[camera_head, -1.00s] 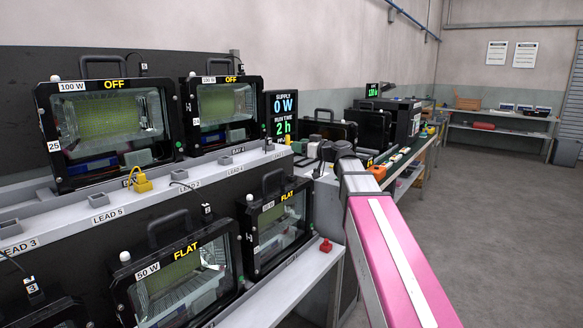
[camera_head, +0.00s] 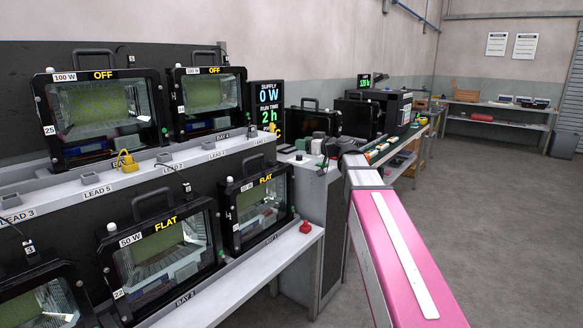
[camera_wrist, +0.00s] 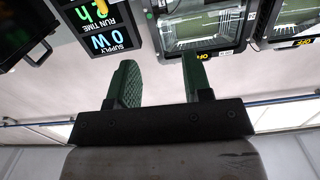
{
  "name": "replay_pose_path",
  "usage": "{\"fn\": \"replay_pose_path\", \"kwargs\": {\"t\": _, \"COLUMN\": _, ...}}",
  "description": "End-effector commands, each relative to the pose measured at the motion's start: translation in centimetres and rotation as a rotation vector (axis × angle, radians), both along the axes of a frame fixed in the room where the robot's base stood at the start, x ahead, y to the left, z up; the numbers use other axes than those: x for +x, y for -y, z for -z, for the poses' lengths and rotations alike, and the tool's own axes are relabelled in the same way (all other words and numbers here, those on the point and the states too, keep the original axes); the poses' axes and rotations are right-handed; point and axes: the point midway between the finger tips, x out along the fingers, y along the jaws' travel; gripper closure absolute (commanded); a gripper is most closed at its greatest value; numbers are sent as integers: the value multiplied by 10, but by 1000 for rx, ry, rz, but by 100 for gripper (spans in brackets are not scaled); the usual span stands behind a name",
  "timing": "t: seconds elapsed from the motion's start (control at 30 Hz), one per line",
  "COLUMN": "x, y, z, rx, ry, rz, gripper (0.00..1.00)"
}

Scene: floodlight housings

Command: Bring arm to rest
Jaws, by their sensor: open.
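My gripper (camera_wrist: 160,85) shows in the wrist view with its two green fingers spread wide and nothing between them. That view appears upside down, with the supply display (camera_wrist: 98,28) at upper left and an OFF floodlight housing (camera_wrist: 200,28) beyond the right finger. In the head view my pink arm crosses the lower right, and I cannot make out the gripper's fingers there. Two housings marked OFF, one at left (camera_head: 100,118) and one beside it (camera_head: 210,102), stand on the upper shelf. Housings marked FLAT (camera_head: 165,255) (camera_head: 258,208) stand on the lower shelf.
The supply display (camera_head: 267,108) reads 0 W and 2 h. A yellow plug (camera_head: 127,162) sits on the lead ledge and a red knob (camera_head: 306,227) on the lower shelf end. A workbench (camera_head: 400,150) runs behind my arm. The grey floor (camera_head: 490,210) at right is open.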

Motion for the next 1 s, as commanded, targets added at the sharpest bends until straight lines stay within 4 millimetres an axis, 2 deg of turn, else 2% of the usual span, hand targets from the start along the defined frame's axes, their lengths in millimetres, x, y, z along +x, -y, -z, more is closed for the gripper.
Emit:
{"fn": "replay_pose_path", "kwargs": {"t": 0.27, "x": -13, "y": 2, "z": 56, "rx": -57, "ry": -145, "rz": 4, "gripper": 54}}
{"fn": "replay_pose_path", "kwargs": {"t": 0.47, "x": -31, "y": 8, "z": 119, "rx": -125, "ry": -316, "rz": 23, "gripper": 54}}
{"fn": "replay_pose_path", "kwargs": {"t": 0.57, "x": -48, "y": 14, "z": 163, "rx": -176, "ry": -440, "rz": 47, "gripper": 54}}
{"fn": "replay_pose_path", "kwargs": {"t": 0.67, "x": -72, "y": 25, "z": 217, "rx": -243, "ry": -599, "rz": 90, "gripper": 54}}
{"fn": "replay_pose_path", "kwargs": {"t": 0.8, "x": -112, "y": 46, "z": 290, "rx": -346, "ry": -825, "rz": 183, "gripper": 54}}
{"fn": "replay_pose_path", "kwargs": {"t": 1.0, "x": -179, "y": 84, "z": 375, "rx": -501, "ry": -1115, "rz": 372, "gripper": 54}}
